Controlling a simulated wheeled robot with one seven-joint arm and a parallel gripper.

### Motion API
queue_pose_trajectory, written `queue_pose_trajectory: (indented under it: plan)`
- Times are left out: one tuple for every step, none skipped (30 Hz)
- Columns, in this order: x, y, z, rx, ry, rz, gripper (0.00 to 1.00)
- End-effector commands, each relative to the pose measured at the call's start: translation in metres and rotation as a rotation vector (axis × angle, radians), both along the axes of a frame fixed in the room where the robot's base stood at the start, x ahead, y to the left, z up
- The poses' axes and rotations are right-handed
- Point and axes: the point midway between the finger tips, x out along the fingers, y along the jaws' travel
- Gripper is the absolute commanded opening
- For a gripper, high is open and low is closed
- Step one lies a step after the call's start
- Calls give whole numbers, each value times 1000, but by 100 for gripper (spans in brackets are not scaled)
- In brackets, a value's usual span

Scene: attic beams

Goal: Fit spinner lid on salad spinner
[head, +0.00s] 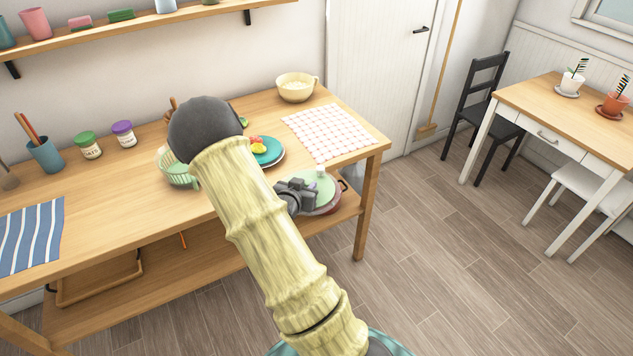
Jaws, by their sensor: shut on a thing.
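The salad spinner (176,170) is a pale green, slatted bowl on the wooden counter, left of my arm. My arm hides part of its right side. The spinner lid (323,188) is a pale green disc with a small light knob at its upper edge. My gripper (304,192) is shut on the lid at its left side and holds it off the counter's front edge, right of and well apart from the spinner. The exact grip point is partly hidden by the fingers.
Behind my arm, a teal plate with food (267,152) sits on the wooden counter (120,190). A checkered cloth (328,132) and cream bowl (295,90) are at the right end. Jars (88,146) stand left. A reddish-brown round thing (327,209) shows below the lid.

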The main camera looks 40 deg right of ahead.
Motion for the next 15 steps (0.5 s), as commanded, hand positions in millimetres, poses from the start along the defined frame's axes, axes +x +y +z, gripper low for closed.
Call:
queue_pose_trajectory:
  plan:
    - [3, 6, -5, 0, 3, 37, 0]
    - [5, 11, -8, 0, 4, 65, 0]
    - [9, 18, -13, 1, 3, 105, 0]
    - [11, 24, -16, 1, 4, 137, 0]
    - [15, 32, -21, 0, 5, 176, 0]
    - [19, 43, -28, 2, 4, 232, 0]
    - [21, 52, -33, 2, 5, 277, 0]
    - [24, 63, -39, 3, 7, 322, 0]
    - [27, 77, -47, 3, 6, 386, 0]
    - [29, 88, -52, 4, 5, 433, 0]
    - [30, 99, -58, 3, 6, 479, 0]
    - [31, 114, -66, 4, 5, 538, 0]
    - [31, 125, -71, 4, 6, 582, 0]
    - [31, 137, -77, 5, 5, 625, 0]
    - [30, 152, -84, 5, 5, 683, 0]
